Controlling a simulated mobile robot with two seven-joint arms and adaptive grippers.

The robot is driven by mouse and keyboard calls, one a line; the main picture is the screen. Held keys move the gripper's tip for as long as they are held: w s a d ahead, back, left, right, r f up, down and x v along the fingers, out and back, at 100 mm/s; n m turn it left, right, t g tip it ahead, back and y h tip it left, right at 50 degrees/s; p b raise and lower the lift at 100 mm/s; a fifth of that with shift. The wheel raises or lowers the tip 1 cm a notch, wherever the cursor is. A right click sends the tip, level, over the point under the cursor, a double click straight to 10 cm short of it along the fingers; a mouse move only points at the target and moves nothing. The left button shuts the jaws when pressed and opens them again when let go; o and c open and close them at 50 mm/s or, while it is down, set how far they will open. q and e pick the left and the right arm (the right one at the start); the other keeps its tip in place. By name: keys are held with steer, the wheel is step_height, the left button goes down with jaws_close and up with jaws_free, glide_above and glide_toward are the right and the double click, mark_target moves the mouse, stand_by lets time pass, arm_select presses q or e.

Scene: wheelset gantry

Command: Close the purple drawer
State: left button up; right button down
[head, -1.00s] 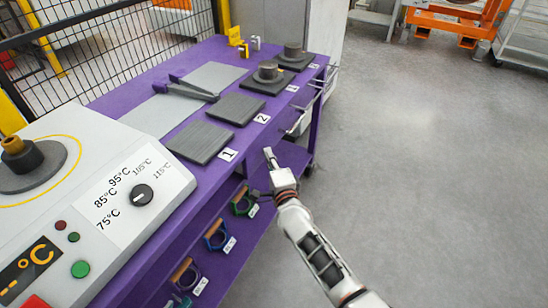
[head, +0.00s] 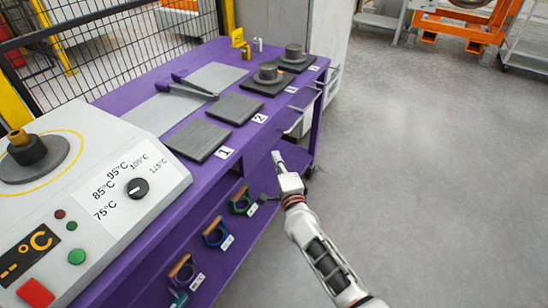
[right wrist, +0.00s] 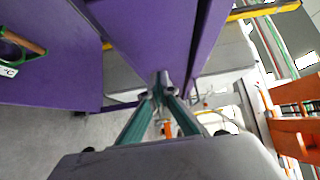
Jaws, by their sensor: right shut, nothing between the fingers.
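The purple workbench (head: 262,146) runs from lower left to upper centre in the head view. Drawers with bar handles (head: 300,108) are in its long side, towards the far end; I cannot tell how far any is open. My right gripper (head: 277,157) is shut and empty beside the bench's front edge, near the plate labelled 1. In the right wrist view its fingertips (right wrist: 162,82) meet in front of a purple panel (right wrist: 155,35). A narrow gap runs along that panel's right side. I cannot tell whether the fingertips touch it. My left gripper is not in view.
Dark plates (head: 236,108) and a heater with a dial (head: 137,188) stand on the bench top. Tools with coloured frames (head: 241,201) sit on the lower shelf. The grey floor (head: 420,190) right of the bench is clear. An orange frame (head: 465,27) stands far off.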

steer(key=s+d+p, duration=0.1)
steer(key=s+p, duration=0.1)
steer(key=s, duration=0.7)
steer(key=shift+s+d, duration=0.35)
steer(key=shift+d, duration=0.05)
